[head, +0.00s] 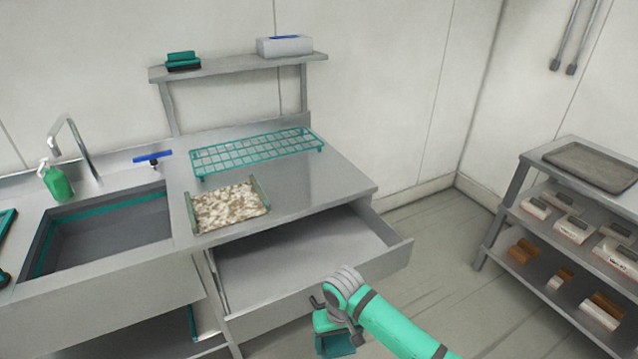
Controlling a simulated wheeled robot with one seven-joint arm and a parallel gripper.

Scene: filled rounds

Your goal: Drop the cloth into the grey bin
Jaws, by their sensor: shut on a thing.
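My gripper (328,326) is low in front of the open drawer, at the bottom of the head view, pointing down. It is shut on a dark teal piece (338,346), which looks like the cloth. The piece hangs just below the hand, and the picture edge cuts close under it. The fingertips are mostly hidden by the hand and wrist. I cannot make out a grey bin in this view.
An open, empty-looking drawer (300,258) juts out below the steel counter (310,180). On the counter are a teal wire rack (255,152) and a speckled tray (228,207). A sink (100,235) is left. A stocked shelf unit (530,190) stands right, with clear floor (440,260) between.

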